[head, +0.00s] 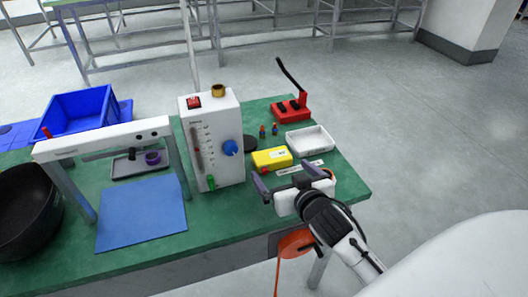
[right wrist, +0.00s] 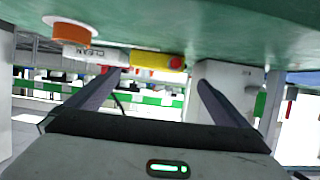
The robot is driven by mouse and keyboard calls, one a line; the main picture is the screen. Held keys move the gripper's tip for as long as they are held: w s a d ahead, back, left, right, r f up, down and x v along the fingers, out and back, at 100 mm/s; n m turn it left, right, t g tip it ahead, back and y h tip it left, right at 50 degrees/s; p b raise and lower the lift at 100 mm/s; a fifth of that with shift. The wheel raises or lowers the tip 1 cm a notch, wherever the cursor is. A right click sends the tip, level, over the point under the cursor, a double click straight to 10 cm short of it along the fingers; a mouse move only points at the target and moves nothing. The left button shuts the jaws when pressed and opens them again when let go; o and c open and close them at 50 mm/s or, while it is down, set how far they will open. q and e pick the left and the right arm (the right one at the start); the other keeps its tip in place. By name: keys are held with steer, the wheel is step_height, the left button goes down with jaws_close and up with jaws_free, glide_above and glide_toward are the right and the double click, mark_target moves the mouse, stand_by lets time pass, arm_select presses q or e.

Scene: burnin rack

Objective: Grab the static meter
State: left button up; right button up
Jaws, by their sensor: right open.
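A small yellow box (head: 271,158) with a red knob, which looks like the static meter, lies on the green table near its right end. It also shows in the right wrist view (right wrist: 157,61), which has the table at the top, beyond and between my fingertips. My right gripper (head: 281,168) is open and empty, just on the near side of the yellow box. The jaws do not surround it. The gripper partly covers the table and a white label strip there. My left gripper is in neither view.
A white instrument box (head: 215,150) with a blue knob stands left of the yellow box. A white tray (head: 310,141) and a red stand (head: 290,110) are behind. A white frame (head: 103,138) and blue mat (head: 140,214) are left. An orange reel (head: 295,242) is at the front edge.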

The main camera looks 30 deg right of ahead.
mark_target(276, 163)
steer(key=x, duration=0.2)
steer(key=shift+w+d+f, duration=0.15)
steer(key=shift+w+d, duration=0.05)
steer(key=shift+w, duration=0.1)
steer(key=x, duration=0.5)
steer(key=shift+s+d+f, duration=0.15)
steer(key=shift+s+d, duration=0.05)
steer(key=shift+d, duration=0.05)
steer(key=shift+w+f, duration=0.1)
steer(key=shift+w, duration=0.15)
steer(key=c, duration=1)
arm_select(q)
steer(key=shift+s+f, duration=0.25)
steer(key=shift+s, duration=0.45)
